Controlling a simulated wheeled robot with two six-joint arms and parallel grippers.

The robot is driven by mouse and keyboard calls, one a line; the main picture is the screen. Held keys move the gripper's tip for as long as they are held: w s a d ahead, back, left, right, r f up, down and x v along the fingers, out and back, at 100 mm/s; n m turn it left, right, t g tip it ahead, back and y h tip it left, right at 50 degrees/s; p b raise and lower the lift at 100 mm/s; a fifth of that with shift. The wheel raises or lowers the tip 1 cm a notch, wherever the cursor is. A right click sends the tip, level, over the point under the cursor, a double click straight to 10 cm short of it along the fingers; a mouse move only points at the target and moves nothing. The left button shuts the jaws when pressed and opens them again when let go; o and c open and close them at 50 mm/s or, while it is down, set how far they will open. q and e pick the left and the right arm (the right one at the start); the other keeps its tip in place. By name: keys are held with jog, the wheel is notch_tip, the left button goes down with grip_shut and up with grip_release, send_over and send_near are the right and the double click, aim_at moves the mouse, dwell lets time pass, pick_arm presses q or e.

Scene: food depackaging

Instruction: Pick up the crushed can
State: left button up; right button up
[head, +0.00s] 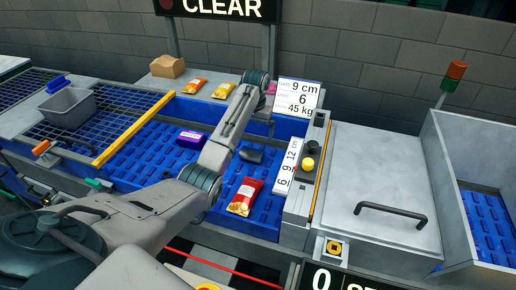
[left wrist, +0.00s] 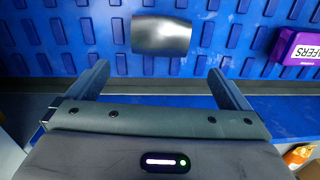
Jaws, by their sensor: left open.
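The crushed can (head: 251,154) is a small dull grey, dented cylinder lying on the blue ribbed belt (head: 222,215). It also shows in the left wrist view (left wrist: 161,36), on its side, just beyond my fingertips and roughly centred between them. My left gripper (left wrist: 158,72) is open with nothing between its fingers. In the head view my left arm reaches over the belt, and its fingers are mostly hidden behind the wrist. My right gripper is not in view.
A purple wafers pack (head: 191,139) lies left of the can, and a red packet (head: 245,196) lies nearer. A grey bin (head: 69,107) sits left. A control post (head: 308,163) borders the belt at right.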

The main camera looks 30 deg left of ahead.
aim_at(252, 150)
pick_arm(q)
jog(key=f, duration=0.3)
jog(key=shift+s+f+p, duration=0.25)
jog(key=shift+s+p, duration=0.05)
jog(key=shift+s, duration=0.05)
jog(key=shift+f, duration=0.55)
notch_tip(252, 150, down, 4)
jog(key=shift+s+r+p, duration=0.15)
jog(key=shift+p, duration=0.7)
jog(key=shift+a+f, duration=0.1)
jog(key=shift+f, duration=0.4)
jog(key=c, duration=1)
